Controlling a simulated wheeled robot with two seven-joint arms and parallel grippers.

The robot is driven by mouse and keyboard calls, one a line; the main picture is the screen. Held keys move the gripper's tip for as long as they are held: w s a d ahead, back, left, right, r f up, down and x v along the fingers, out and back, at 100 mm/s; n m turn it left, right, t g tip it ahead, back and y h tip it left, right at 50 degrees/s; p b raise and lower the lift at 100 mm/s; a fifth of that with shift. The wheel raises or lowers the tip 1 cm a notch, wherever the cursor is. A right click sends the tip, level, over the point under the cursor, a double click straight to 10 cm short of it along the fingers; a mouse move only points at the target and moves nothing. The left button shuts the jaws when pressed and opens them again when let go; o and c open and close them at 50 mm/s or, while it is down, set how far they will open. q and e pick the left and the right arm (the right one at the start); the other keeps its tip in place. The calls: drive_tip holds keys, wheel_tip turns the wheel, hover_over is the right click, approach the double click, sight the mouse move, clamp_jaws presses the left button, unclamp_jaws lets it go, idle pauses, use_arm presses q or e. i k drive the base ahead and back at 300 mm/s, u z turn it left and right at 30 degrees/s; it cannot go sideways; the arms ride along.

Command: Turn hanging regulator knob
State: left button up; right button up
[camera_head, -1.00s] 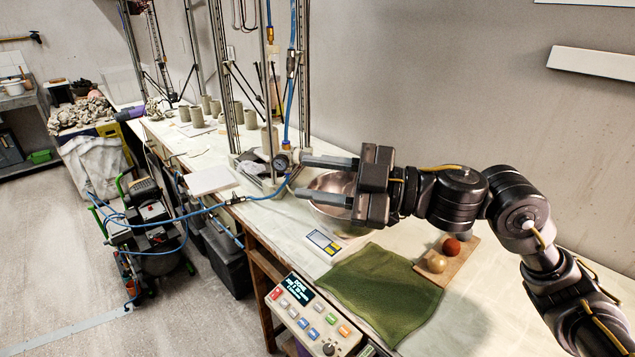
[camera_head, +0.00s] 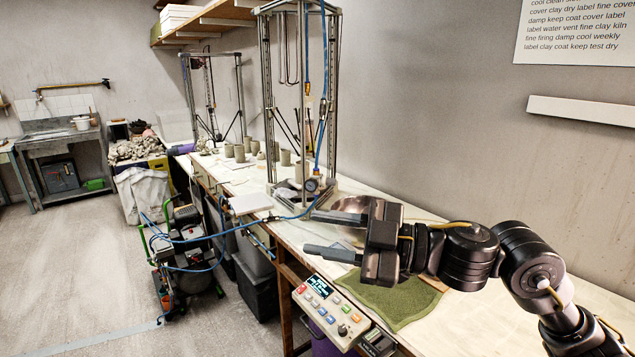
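The hanging regulator's round pressure gauge (camera_head: 312,185) sits at the lower end of a blue hose (camera_head: 322,130) inside a metal frame on the bench. The regulator knob is too small to make out for sure. My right gripper (camera_head: 310,231) reaches in from the right. Its two long grey fingers are apart and point left, with nothing between them. In the picture the fingertips are just below the gauge; the depth gap between them is hard to judge. My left gripper is not in view.
The metal frame (camera_head: 269,100) rises around the hose. A metal bowl (camera_head: 352,203) is partly hidden behind my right gripper. A green cloth (camera_head: 385,300) and a control box (camera_head: 330,314) are at the front. A compressor (camera_head: 185,255) with blue hoses stands on the floor.

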sight(329, 181)
drive_tip(key=u, duration=0.35)
drive_tip(key=i, duration=1.7)
drive_tip(key=z, duration=0.3)
